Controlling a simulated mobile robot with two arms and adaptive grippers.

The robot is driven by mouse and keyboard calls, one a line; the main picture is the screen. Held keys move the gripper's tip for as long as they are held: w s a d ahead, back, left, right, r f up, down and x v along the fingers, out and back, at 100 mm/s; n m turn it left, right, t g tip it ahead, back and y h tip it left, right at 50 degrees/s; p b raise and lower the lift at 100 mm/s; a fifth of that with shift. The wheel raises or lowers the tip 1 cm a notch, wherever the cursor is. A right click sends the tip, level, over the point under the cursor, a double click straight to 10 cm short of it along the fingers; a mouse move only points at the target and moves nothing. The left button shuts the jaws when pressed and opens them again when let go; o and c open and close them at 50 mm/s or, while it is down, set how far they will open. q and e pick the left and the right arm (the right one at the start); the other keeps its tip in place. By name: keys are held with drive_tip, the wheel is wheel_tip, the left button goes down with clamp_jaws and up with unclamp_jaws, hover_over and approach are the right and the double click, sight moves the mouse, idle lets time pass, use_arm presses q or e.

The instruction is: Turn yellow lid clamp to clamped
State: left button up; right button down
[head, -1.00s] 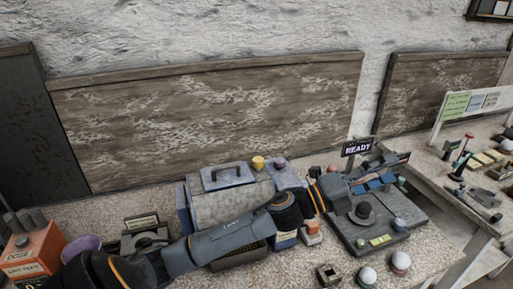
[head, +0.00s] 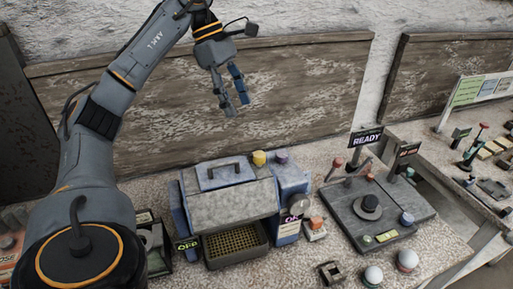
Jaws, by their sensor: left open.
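The yellow lid clamp (head: 259,158) is a small round yellow knob on the top rear of a blue-grey machine (head: 233,204). The machine has a lid with a dark handle (head: 222,167), and a purple knob (head: 281,157) stands right of the yellow one. Which way the clamp is turned cannot be told at this size. My left gripper (head: 236,105) is open and empty, fingers pointing down, in the air above the machine and apart from the clamp. My right gripper is not in view.
A dark grey board (head: 408,234) with a black round knob (head: 369,203) stands right of the machine, with a READY sign (head: 366,139) behind it. White-topped balls (head: 373,275) sit in front. A mesh tray (head: 236,246) is at the machine's front. A wooden panel (head: 310,110) lines the wall.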

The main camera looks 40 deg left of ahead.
use_arm(q)
drive_tip(key=b, duration=0.3)
approach(259, 153)
drive_tip(key=f, duration=0.2)
drive_tip(key=x, duration=0.5)
drive_tip(key=shift+d+f, duration=0.2)
drive_tip(key=shift+d, duration=0.35)
drive_tip(key=shift+w+d+f, duration=0.15)
drive_tip(key=shift+f, duration=0.4)
clamp_jaws()
